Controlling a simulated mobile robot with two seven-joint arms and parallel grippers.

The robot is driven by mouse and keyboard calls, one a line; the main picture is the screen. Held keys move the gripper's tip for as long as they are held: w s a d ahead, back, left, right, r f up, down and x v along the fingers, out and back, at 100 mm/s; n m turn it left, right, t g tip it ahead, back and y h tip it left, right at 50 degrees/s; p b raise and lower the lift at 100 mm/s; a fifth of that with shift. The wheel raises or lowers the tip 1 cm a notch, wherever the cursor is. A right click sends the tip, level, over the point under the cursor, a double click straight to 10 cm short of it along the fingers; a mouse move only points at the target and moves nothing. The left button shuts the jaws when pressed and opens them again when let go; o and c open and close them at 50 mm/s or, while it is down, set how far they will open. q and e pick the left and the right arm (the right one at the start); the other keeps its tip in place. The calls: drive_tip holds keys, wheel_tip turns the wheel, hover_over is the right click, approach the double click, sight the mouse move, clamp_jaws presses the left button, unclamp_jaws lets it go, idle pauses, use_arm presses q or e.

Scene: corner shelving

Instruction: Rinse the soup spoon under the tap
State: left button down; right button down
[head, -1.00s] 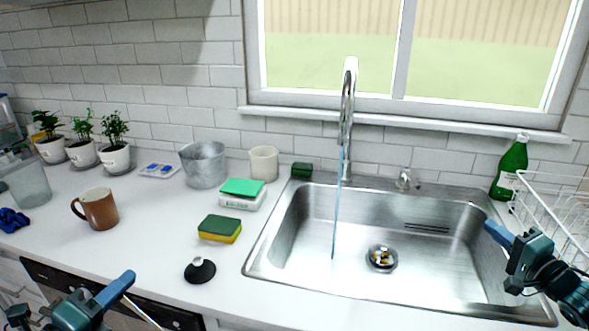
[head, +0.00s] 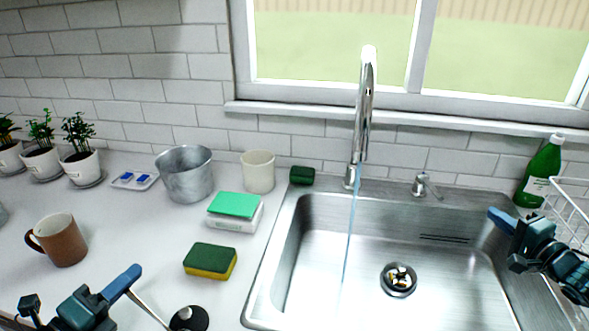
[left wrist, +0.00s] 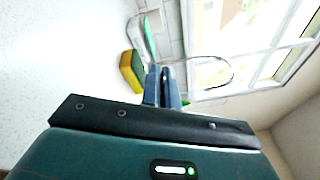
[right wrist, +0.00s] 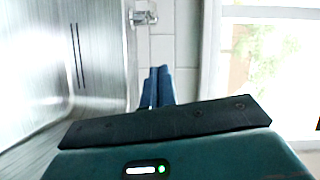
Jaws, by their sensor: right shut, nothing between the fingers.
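The tap (head: 364,110) is a tall chrome gooseneck behind the steel sink (head: 292,255). A thin blue stream of water (head: 349,240) runs from it into the basin. My left gripper (head: 136,275) is over the counter at the lower left, away from the water. It is shut on a thin metal handle, the soup spoon (head: 148,309), which slants down past the lower edge; its bowl is out of view. The left gripper's fingers show close together in the left wrist view (left wrist: 163,75). My right gripper (head: 494,214) is shut and empty over the sink's right side.
A green and yellow sponge (head: 210,261), a black stopper (head: 189,319) and a brown mug (head: 60,240) stand on the counter left of the sink. A green bottle (head: 540,172) and a white dish rack (head: 575,205) are at right. The basin is clear except its drain (head: 398,280).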

use_arm(q)
drive_tip(key=shift+s, duration=0.15)
use_arm(e)
drive_tip(key=w, duration=0.2)
use_arm(q)
drive_tip(key=shift+r, duration=0.25)
use_arm(e)
approach(430, 186)
drive_tip(key=w+d, duration=0.4)
drive_tip(key=d, duration=0.1)
use_arm(q)
drive_tip(key=shift+r+p, duration=0.3)
drive_tip(key=shift+p, duration=0.15)
drive_tip(key=shift+r, duration=0.1)
use_arm(e)
drive_tip(key=shift+w+a, duration=0.15)
drive_tip(key=shift+a, duration=1.95)
use_arm(q)
drive_tip(key=shift+d, duration=0.1)
use_arm(e)
drive_tip(key=shift+a+f, duration=0.1)
